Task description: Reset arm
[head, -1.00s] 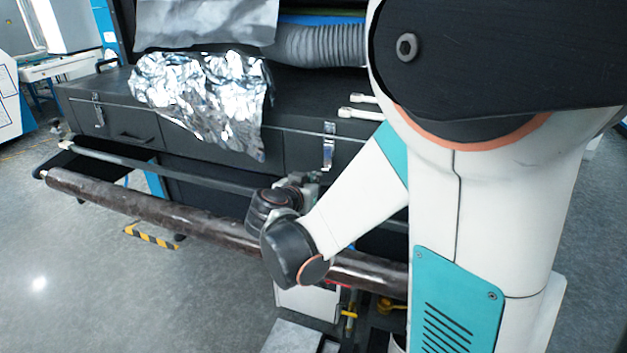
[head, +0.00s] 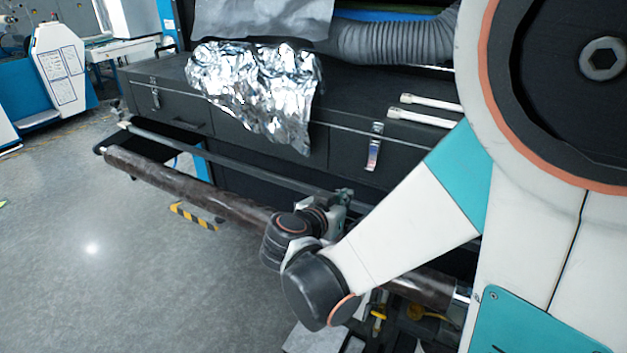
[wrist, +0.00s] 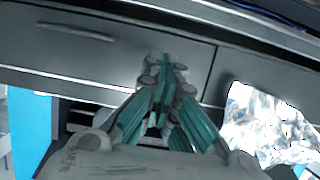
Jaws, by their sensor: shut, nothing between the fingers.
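My gripper (wrist: 166,75) shows in the wrist view with its teal-padded fingers drawn together and nothing between them. It faces the dark drawer fronts of the machine. In the head view my arm reaches down and left, and its wrist hangs over the long brown roll (head: 190,190). The gripper (head: 345,196) is small there and partly hidden by the wrist. I cannot tell from the picture how far it is from the cabinet front.
The dark machine cabinet (head: 345,150) fills the back. Crumpled silver foil (head: 255,90) drapes over its top edge and also shows in the wrist view (wrist: 265,125). A thin bar (head: 220,165) runs behind the roll. Open grey floor (head: 80,270) lies at left.

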